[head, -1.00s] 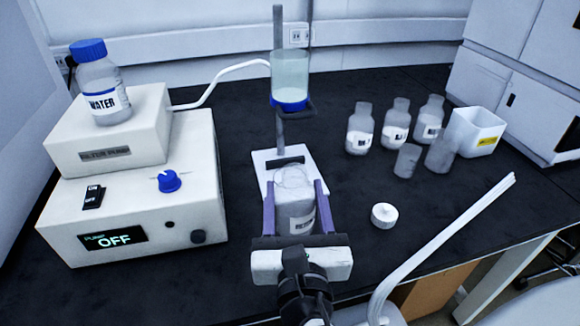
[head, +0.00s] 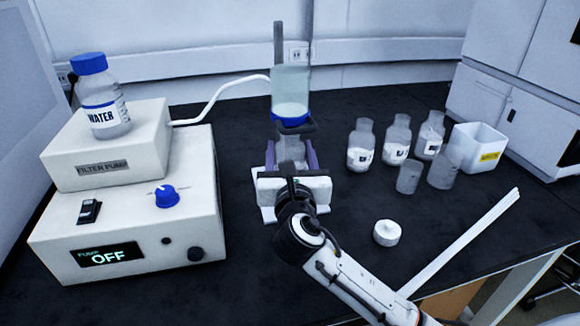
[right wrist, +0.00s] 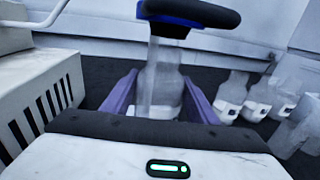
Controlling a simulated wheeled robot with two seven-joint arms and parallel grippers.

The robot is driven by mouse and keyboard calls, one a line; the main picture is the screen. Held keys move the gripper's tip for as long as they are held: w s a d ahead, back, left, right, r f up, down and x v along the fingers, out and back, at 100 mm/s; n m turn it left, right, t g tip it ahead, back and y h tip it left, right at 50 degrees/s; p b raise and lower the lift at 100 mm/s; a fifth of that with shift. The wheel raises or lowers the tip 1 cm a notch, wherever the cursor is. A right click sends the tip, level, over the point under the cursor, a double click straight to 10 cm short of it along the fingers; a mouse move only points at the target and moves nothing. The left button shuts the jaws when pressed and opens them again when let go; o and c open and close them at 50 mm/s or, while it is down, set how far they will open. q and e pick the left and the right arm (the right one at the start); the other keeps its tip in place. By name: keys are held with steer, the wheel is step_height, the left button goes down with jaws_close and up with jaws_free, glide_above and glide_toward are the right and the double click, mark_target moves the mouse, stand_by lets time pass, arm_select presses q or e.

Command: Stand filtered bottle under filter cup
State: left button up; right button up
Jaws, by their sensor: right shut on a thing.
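The filtered bottle (head: 291,150) is clear with a white label and stands upright between the purple fingers of my right gripper (head: 291,158). My right gripper is shut on it; its palm hides the bottle's lower part in the head view. The bottle also shows in the right wrist view (right wrist: 160,85), with the dark ring holder and blue cup base just above its neck. The filter cup (head: 290,90) is clear with a blue base and sits in the ring on the stand's pole. The bottle is below the cup, over the white stand base (head: 266,214). My left gripper is not in view.
The filter pump (head: 130,215) stands at left, reading OFF, with a water bottle (head: 102,105) on top. Several bottles (head: 396,140), clear cups (head: 409,178) and a white bin (head: 480,148) stand at right. A white cap (head: 387,233) lies on the black bench.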

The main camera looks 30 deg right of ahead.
steer(key=shift+f+b, duration=0.7)
steer(key=shift+f, duration=1.05)
steer(key=o, duration=1.2)
steer(key=shift+f, duration=0.1)
steer(key=p+v, duration=0.1)
steer(key=v, duration=1.1)
